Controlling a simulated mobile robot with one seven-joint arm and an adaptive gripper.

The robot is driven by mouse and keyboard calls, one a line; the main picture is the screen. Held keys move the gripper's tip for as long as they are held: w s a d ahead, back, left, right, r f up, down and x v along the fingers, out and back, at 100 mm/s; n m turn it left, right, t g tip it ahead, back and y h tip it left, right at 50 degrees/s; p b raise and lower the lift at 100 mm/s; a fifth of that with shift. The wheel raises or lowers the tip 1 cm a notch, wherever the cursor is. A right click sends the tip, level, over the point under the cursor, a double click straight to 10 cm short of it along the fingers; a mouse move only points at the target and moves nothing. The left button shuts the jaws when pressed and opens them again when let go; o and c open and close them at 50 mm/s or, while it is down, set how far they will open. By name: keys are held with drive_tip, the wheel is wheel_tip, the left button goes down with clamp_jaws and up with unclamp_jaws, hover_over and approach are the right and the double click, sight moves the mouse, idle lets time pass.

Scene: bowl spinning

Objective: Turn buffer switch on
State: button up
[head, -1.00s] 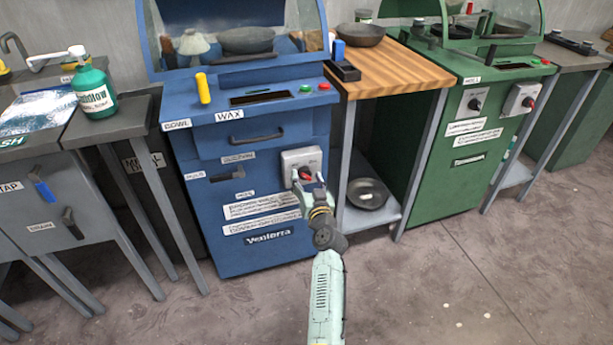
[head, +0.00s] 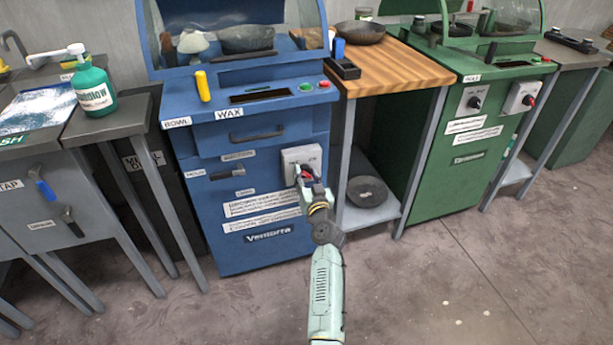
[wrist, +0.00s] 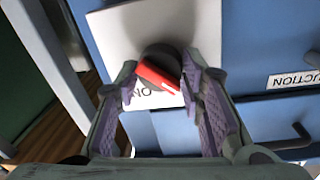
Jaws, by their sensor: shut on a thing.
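The switch is a red knob on a black round base (wrist: 158,74), on a light grey box (head: 297,157) on the front of the blue machine (head: 250,190). My gripper (head: 308,176) is at the knob. In the wrist view my gripper's fingers (wrist: 160,80) are on either side of the knob and shut on it. The red bar lies tilted across the base in that view. The lettering on the box is partly hidden, and I cannot read the switch's position.
The green machine (head: 440,170) at the right has a similar grey box (head: 520,98) with a red knob. A wooden-topped table (head: 415,72) stands between the machines, with a dark bowl (head: 367,191) on its lower shelf. The floor in front is clear.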

drive_tip(key=shift+c, duration=1)
drive_tip(key=m, duration=0.3)
drive_tip(key=m+p, duration=0.1)
drive_tip(key=m, duration=0.5)
drive_tip(key=shift+r+g, duration=0.1)
drive_tip(key=shift+g, duration=0.2)
drive_tip(key=m+p, duration=0.1)
drive_tip(key=m, duration=0.3)
drive_tip(key=shift+d+y, duration=0.1)
drive_tip(key=shift+y, duration=0.2)
drive_tip(key=shift+m+p, duration=0.75)
drive_tip(key=shift+m, duration=1.35)
drive_tip(key=shift+o, duration=0.2)
drive_tip(key=shift+c, duration=0.2)
